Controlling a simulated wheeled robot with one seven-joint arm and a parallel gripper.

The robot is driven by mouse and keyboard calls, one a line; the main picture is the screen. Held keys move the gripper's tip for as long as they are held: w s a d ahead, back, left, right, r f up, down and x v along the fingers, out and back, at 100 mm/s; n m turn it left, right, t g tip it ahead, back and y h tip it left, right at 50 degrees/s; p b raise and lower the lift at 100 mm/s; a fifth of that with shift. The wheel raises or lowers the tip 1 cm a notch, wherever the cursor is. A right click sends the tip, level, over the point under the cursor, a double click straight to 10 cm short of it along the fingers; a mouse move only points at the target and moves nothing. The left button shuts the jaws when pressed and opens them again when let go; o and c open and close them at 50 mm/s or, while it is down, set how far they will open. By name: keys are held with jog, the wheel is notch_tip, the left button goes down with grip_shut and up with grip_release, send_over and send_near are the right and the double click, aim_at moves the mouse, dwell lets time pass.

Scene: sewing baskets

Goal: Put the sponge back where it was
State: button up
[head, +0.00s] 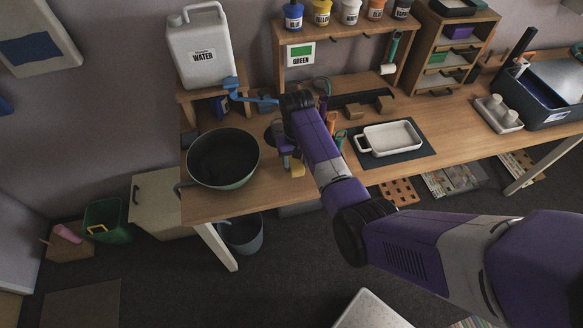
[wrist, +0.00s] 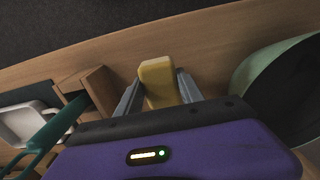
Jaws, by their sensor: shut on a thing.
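The yellow sponge (wrist: 158,80) is between the two grey fingers of my gripper (wrist: 160,92) in the wrist view. The gripper is shut on it, and the sponge sticks out past the fingertips. In the head view the sponge (head: 297,170) shows as a small yellow patch below my gripper (head: 291,162), near the front edge of the wooden table (head: 270,197). My arm hides part of this area. I cannot tell whether the sponge touches the table or hangs just above it.
A large green bowl (head: 223,184) stands left of the gripper. Right of it, tools with orange and green handles (head: 332,124) stand close by, partly hidden by my arm. A white dish (head: 391,138) sits on a dark mat (head: 420,152). A water jug (head: 201,48) stands behind.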

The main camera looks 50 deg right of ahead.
aim_at(296, 172)
jog(key=shift+f+b, duration=1.75)
jog(key=shift+f, duration=0.6)
jog(key=shift+r, duration=0.1)
jog(key=o, duration=1.2)
notch_tip(296, 172, up, 12)
jog(key=shift+r+b, duration=0.1)
jog(key=shift+b, duration=0.25)
